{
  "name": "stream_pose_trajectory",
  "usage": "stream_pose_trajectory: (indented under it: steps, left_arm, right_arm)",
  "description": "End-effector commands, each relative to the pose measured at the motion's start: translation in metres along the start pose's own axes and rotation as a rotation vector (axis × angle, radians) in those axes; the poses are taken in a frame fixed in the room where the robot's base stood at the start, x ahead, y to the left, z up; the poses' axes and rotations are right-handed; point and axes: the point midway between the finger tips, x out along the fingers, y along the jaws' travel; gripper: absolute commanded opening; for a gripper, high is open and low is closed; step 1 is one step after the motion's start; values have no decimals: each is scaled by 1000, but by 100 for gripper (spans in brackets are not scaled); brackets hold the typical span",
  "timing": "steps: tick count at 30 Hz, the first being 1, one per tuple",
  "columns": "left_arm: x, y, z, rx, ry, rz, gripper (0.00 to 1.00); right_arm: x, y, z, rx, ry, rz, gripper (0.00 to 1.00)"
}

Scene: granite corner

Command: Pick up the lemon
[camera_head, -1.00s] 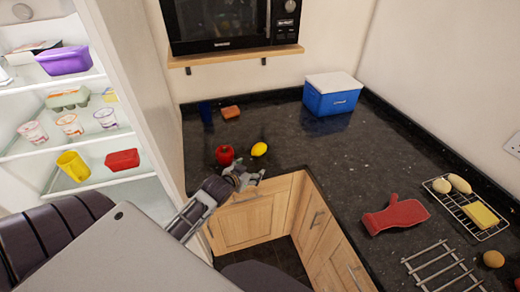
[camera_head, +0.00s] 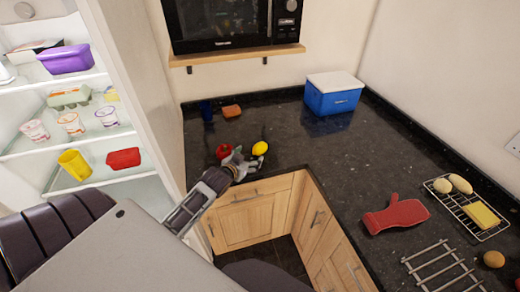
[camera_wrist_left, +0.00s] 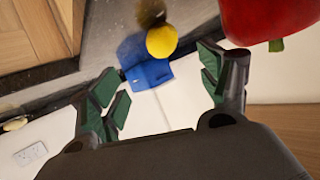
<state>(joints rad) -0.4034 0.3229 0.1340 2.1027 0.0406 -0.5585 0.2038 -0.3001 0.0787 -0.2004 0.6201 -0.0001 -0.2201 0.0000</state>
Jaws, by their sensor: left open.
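The yellow lemon (camera_head: 260,148) lies on the dark granite counter, just right of a red bell pepper (camera_head: 223,151). My left gripper (camera_head: 243,160) is at the counter's front edge, close in front of both, and partly covers the pepper. In the left wrist view the gripper (camera_wrist_left: 165,88) is open with its green-padded fingers apart. The lemon (camera_wrist_left: 161,41) shows there ahead of the fingertips, with nothing between the pads. The pepper (camera_wrist_left: 255,18) is beside the right-hand finger in that view. My right gripper is not in view.
A blue cooler box (camera_head: 333,97), a sponge-like orange block (camera_head: 232,111) and a dark blue cup (camera_head: 206,111) stand at the back. A red oven mitt (camera_head: 396,217) and wire racks (camera_head: 470,209) lie to the right. The counter right of the lemon is clear.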

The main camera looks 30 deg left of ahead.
Motion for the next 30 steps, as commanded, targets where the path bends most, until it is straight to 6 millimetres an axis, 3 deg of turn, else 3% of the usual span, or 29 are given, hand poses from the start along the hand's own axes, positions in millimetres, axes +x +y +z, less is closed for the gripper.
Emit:
stream_pose_trajectory:
  steps: [21, 30]
  left_arm:
    - [60, 0, -2, 0, 1, 0, 77]
    - [74, -1, -1, 1, 0, 0, 77]
  right_arm:
    - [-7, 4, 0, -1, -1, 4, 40]
    - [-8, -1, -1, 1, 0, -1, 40]
